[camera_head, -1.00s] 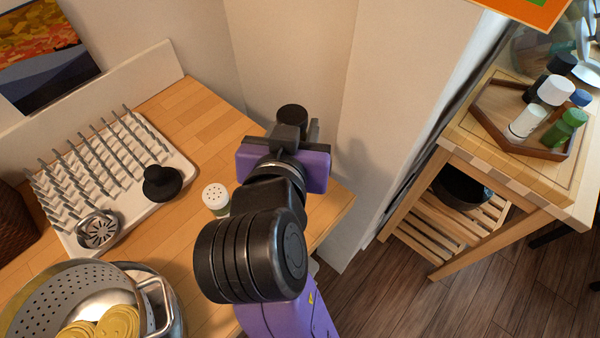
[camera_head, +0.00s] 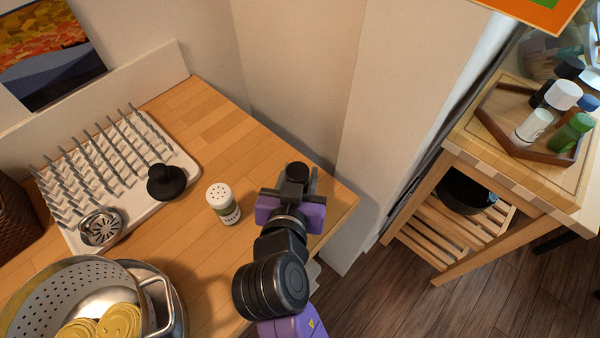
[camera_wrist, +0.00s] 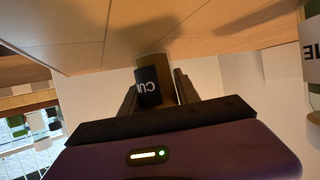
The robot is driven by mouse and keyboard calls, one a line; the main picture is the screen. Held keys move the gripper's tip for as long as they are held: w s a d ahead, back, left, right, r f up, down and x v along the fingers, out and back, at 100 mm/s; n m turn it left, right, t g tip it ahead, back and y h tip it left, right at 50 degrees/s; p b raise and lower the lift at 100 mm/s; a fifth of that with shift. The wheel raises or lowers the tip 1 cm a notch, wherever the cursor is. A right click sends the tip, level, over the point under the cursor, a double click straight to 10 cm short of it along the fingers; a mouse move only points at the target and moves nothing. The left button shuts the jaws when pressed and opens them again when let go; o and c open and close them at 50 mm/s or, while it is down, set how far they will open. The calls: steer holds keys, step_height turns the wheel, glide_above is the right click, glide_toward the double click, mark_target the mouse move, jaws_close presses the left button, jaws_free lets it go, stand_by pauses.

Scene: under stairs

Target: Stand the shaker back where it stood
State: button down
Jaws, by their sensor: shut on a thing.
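My gripper (camera_head: 296,186) is shut on a shaker with a black top (camera_head: 298,171), over the right end of the wooden counter (camera_head: 205,115). In the wrist view this held shaker (camera_wrist: 151,83) sits between the two fingers (camera_wrist: 158,92), with a dark label and pale letters. Its base is close to the wood; I cannot tell if it touches. A second shaker, with a white holed lid (camera_head: 222,203), stands upright on the counter to the left of my gripper. Part of it shows at the right edge of the wrist view (camera_wrist: 312,60).
A white drying rack (camera_head: 130,197) with a black knob-shaped thing (camera_head: 167,182) and a metal strainer (camera_head: 100,227) lies left. A steel colander (camera_head: 60,290) stands front left. A wall borders the counter behind. A wooden cart (camera_head: 470,150) with a tray of bottles stands right.

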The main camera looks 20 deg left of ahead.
steer(key=shift+f, duration=0.1)
steer(key=c, duration=0.9)
jaws_free()
steer(key=shift+s+r, duration=0.1)
steer(key=shift+r, duration=0.1)
steer(key=b+v, duration=0.1)
steer(key=v, duration=1)
steer(key=shift+s+d+r, duration=0.1)
steer(key=shift+s+d, duration=0.05)
steer(key=shift+s, duration=0.2)
steer(key=shift+r, duration=0.1)
